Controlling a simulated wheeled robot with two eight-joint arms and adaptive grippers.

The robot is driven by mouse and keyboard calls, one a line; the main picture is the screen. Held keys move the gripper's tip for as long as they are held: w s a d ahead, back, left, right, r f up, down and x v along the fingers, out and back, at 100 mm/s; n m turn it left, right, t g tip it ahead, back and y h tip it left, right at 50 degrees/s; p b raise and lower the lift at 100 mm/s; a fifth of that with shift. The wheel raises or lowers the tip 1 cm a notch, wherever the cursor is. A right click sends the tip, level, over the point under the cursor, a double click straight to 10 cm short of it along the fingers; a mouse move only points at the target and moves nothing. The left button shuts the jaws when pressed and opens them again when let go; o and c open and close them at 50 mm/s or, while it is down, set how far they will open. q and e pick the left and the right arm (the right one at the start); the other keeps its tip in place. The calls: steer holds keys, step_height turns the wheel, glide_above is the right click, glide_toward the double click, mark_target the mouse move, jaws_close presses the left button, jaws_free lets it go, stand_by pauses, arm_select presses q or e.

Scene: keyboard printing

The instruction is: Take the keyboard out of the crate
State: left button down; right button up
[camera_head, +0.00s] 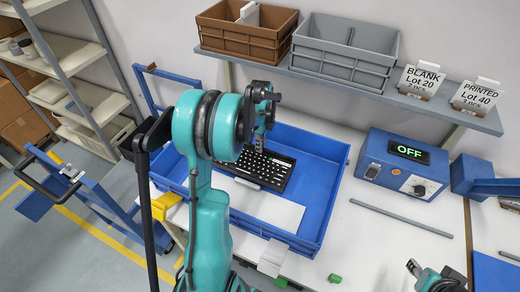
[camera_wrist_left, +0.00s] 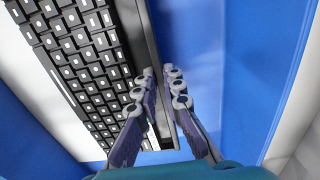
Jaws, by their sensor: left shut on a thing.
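The black keyboard (camera_head: 272,170) with dark keys is in the blue crate (camera_head: 335,165), over a white panel. My left gripper (camera_head: 259,143) reaches down into the crate from above. In the left wrist view its two fingers (camera_wrist_left: 163,108) are shut on the long edge of the keyboard (camera_wrist_left: 85,60), one finger on each side. The left arm hides part of the crate and of the keyboard in the head view. Part of my right arm's end (camera_head: 438,278) shows at the bottom right, cut off by the frame, so its jaws cannot be judged.
A white panel (camera_head: 270,212) lies in the crate's near part. A blue control box (camera_head: 402,165) reading OFF stands right of the crate, with a grey rod (camera_head: 400,217) before it. Brown (camera_head: 245,32) and grey (camera_head: 343,50) bins sit on the shelf behind.

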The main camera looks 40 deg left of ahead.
arm_select(q)
steer(key=w+d+r+p, duration=0.1)
steer(key=d+r+p, duration=0.1)
steer(key=d+r, duration=0.5)
steer(key=d, duration=0.4)
steer(key=shift+w+d+r, duration=0.3)
steer(key=shift+w, duration=0.05)
steer(key=c, duration=2.2)
jaws_free()
jaws_close()
steer(key=shift+p, duration=0.35)
